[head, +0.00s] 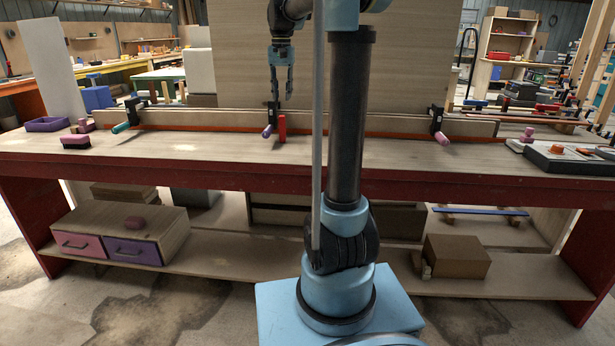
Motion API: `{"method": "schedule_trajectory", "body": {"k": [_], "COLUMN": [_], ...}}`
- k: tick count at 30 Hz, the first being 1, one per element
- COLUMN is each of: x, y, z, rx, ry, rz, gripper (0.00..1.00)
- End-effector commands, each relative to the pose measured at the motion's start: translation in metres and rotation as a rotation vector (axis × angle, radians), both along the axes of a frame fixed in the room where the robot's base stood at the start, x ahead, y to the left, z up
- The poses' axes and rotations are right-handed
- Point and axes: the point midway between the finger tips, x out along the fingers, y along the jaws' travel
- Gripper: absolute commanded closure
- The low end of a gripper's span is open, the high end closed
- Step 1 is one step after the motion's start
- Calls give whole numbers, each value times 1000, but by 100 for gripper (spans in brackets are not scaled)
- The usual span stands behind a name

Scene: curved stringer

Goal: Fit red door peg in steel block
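My gripper (281,93) points down above the back of the workbench, near the middle of the head view. Its fingers are apart with nothing visible between them. A red upright peg-like piece (282,128) stands below the gripper, close to the curved strip and just right of a clamp with a purple handle (267,131). I cannot tell whether this is the door peg. No steel block can be told for certain; a dark case with a grey top (572,160) and an orange knob lies at the bench's right end.
The red-edged workbench (220,158) has clear wood in front of the strip. Clamps with green (121,127) and pink (442,138) handles hold the strip. A tall wooden panel (240,60) rises behind.

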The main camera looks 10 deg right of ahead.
Motion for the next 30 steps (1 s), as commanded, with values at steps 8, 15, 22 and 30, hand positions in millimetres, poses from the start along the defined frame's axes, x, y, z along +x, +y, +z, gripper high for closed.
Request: {"method": "schedule_trajectory", "body": {"k": [8,15,22,30], "x": [-74,-148,-217,-291], "y": [-14,-26,-36,-44], "z": [-22,-57,-103,-171], "rx": [-1,-6,-14,-25], "ry": [-33,-68,-102,-141], "rz": [55,114,173,240], "gripper": [74,74,74,74]}}
